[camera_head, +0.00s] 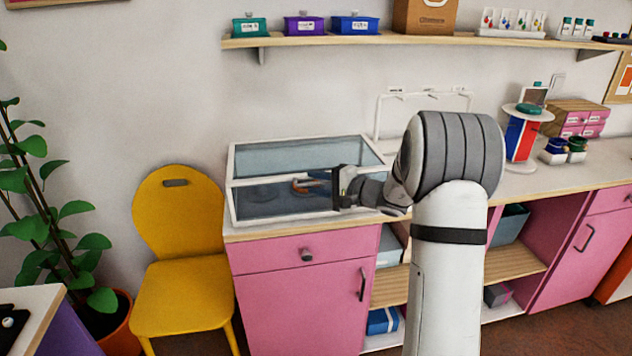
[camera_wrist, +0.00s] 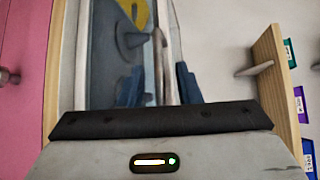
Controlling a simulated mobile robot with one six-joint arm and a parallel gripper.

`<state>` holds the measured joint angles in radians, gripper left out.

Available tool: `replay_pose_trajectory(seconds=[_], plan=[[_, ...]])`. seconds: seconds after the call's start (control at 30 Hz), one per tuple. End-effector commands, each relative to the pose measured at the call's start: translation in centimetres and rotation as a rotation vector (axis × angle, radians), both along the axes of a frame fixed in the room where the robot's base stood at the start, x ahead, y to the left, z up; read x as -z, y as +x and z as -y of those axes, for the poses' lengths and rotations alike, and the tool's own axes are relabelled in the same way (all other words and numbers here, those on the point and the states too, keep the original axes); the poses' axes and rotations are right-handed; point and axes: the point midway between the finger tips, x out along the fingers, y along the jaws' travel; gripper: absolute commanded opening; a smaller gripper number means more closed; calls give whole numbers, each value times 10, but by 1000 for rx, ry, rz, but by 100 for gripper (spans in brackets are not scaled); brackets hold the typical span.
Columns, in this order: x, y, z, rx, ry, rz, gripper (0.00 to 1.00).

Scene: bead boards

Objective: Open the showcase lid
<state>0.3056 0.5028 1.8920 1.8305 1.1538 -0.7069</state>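The showcase (camera_head: 232,193) is a glass box with a white frame at the left end of the counter. Its glass lid (camera_head: 300,155) looks closed. My gripper (camera_head: 314,184) is at the showcase's front side, right of its middle. In the wrist view my gripper (camera_wrist: 159,85) has its two dark blue fingers apart, with nothing clearly held. A narrow brown piece (camera_wrist: 159,52) lies ahead between the fingers; I cannot tell whether it is a handle or something inside. Dim items show behind the glass. Whether the fingers touch the showcase cannot be told.
A wall shelf (camera_head: 400,40) with small boxes hangs above the counter. A white rack (camera_head: 378,115) stands behind the showcase on the right. A yellow chair (camera_head: 180,290) stands left of the pink cabinet (camera_head: 300,310). My arm covers part of the counter.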

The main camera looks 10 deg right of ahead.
Motion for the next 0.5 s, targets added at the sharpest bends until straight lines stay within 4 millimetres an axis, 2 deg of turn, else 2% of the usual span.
replay_pose_trajectory(seconds=[0.3,0.5], plan=[[1,2,-2,1,0,0,30],[0,2,-2,1,0,0,14]])
